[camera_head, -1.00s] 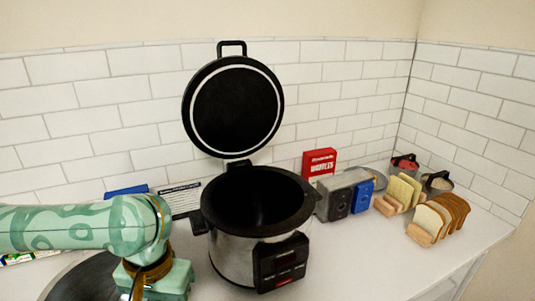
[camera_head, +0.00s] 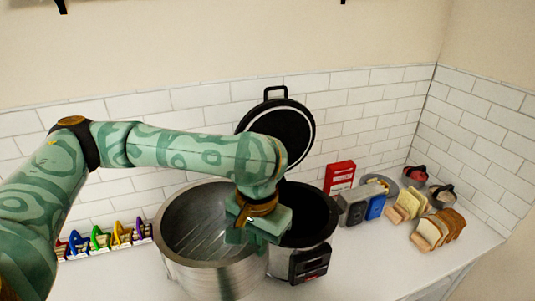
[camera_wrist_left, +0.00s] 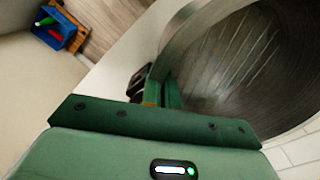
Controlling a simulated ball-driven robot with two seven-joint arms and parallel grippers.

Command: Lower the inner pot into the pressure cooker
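The inner pot is a large steel bowl-like pot (camera_head: 200,275) left of the pressure cooker (camera_head: 310,264), overlapping its left side in the head view. The cooker is black and steel, its dark opening partly hidden by my arm. Its round black lid (camera_head: 297,118) stands raised behind. My left gripper (camera_head: 258,238) is at the pot's right rim. In the left wrist view the gripper fingers (camera_wrist_left: 165,90) appear closed on the rim of the pot (camera_wrist_left: 225,65). Whether the pot's base is off the counter is hidden. My right gripper is not in view.
Right of the cooker stand a red waffles box (camera_head: 340,178), a grey toaster (camera_head: 353,206), a blue box (camera_head: 376,207) and bread slices in a rack (camera_head: 434,230). Several coloured items (camera_head: 100,240) stand at the left. The front right counter (camera_head: 390,270) is clear.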

